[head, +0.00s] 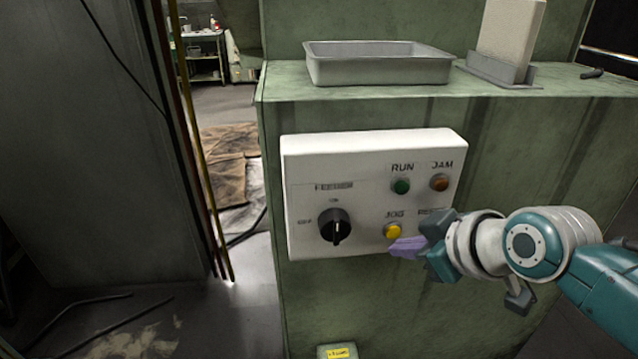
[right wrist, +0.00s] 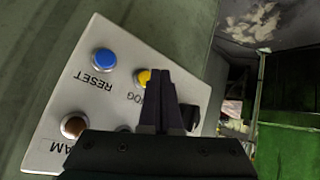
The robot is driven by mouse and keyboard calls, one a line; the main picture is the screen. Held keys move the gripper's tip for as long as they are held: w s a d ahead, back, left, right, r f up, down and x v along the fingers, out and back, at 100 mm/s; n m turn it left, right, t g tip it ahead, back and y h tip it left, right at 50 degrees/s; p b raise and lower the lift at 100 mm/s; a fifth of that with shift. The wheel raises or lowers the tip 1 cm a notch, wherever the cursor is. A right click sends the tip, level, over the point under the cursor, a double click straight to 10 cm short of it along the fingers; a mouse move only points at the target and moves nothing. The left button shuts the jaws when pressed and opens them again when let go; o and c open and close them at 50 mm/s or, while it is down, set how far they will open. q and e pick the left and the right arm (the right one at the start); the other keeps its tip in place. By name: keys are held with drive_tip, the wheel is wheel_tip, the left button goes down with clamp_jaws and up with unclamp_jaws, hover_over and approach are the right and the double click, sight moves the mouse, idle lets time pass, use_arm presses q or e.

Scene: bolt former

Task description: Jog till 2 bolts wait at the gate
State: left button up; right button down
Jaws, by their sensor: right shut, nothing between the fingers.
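A white control panel (head: 376,172) is fixed on the front of the green machine. It carries a yellow JOG button (head: 392,231), a green RUN lamp or button (head: 400,186), an amber JAM one (head: 439,183) and a black feeder knob (head: 335,228). My right gripper (head: 396,247) is shut and empty, its tips beside the lower right of the JOG button. In the right wrist view the fingers (right wrist: 158,88) partly cover the yellow button (right wrist: 142,77); I cannot tell whether they touch it. A blue RESET button (right wrist: 103,60) shows there too. No bolts or gate are visible. My left gripper is out of view.
A grey tray (head: 380,78) stands on the machine's top ledge, with a pale upright block in a grey holder (head: 505,72) to its right. A dark cabinet wall (head: 80,130) is at the left. Floor space with brown mats (head: 228,160) lies between.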

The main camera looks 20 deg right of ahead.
drive_tip(key=shift+w, duration=0.1)
drive_tip(key=shift+w+d, duration=0.1)
drive_tip(key=shift+w, duration=0.25)
